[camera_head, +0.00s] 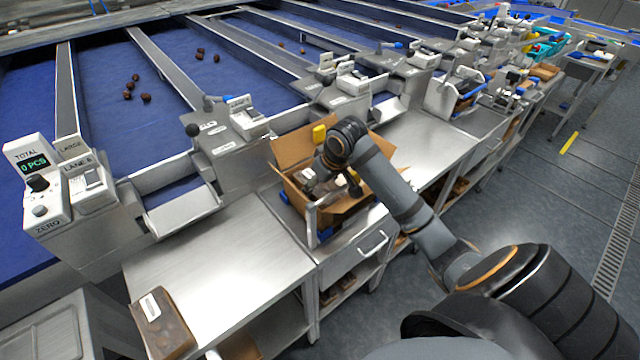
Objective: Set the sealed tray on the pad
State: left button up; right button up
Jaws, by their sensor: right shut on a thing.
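My right gripper (338,186) reaches down into an open cardboard box (364,209) on the steel bench. It is shut on a dark brown tray with a pale label (309,176), which looks like a sealed tray and is partly hidden by the gripper and the box flaps. Another brown tray with a white label (168,335) lies at the front left end of the bench. I cannot pick out the pad for certain; blue parts (325,234) show at the box's lower edge. My left gripper is out of view.
Blue lanes with several loose dates lie beyond. A drawer handle (372,243) sticks out below the box.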

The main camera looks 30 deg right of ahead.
jog(key=o, duration=1.3)
jog(key=shift+o, duration=0.3)
jog(key=shift+o, duration=0.5)
notch_tip(320, 180, up, 12)
jog(key=p, duration=1.5)
